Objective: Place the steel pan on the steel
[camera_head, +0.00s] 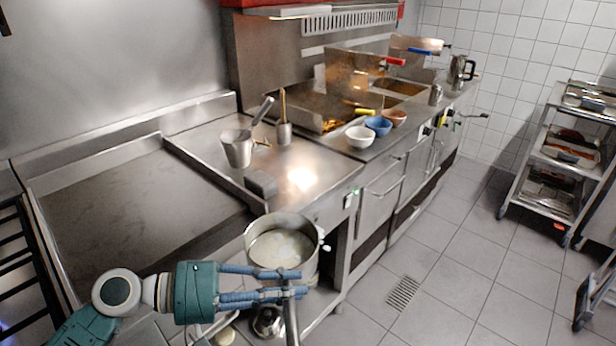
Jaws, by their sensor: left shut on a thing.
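The steel pan (312,262) is a round deep pan with a pale interior, in the lower middle of the head view. It is held in the air in front of the counter, roughly upright. My left gripper (296,291) is shut on the pan's handle (291,326), which points towards the bottom of the view. The steel counter top (325,168) lies beyond and above the pan, between the dark griddle and the fryer. My right gripper is not in view.
On the steel stand a metal container (237,150), a holder with a wooden tool (284,132) and a dark block (261,184). Bowls (360,137) stand near the fryer's front edge. The griddle (130,205) is bare. A tray trolley (530,160) stands right, across open floor.

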